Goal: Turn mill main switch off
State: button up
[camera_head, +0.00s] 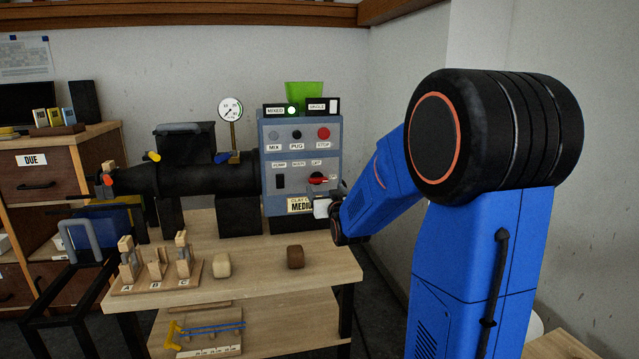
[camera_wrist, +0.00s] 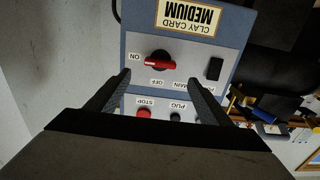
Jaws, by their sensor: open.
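The mill main switch is a red rotary handle on a black round base (camera_head: 318,181), low on the right of the blue-grey control box (camera_head: 270,213). It also shows in the wrist view (camera_wrist: 158,63), where the picture is upside down. Its handle lies about level, in line with the ON label (camera_wrist: 136,57); the OFF label (camera_wrist: 157,82) is at a quarter turn from it. My gripper (camera_wrist: 160,83) is open and empty, its two dark fingers apart in front of the panel, either side of the OFF label. The fingers appear clear of the handle. In the head view my wrist is right of the box.
A black rocker (camera_wrist: 214,69) sits beside the switch. The red STOP button (camera_head: 323,133) and PUG button (camera_head: 297,134) are above it. The clay card (camera_head: 300,205) is below. Two clay blocks (camera_head: 222,265) (camera_head: 295,257) and a wooden rack (camera_head: 157,285) are on the table.

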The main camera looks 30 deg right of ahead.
aim_at(319, 181)
jog(key=x, duration=0.9)
jog(key=shift+w, duration=0.2)
jog(key=shift+c, duration=0.2)
jog(key=c, duration=1)
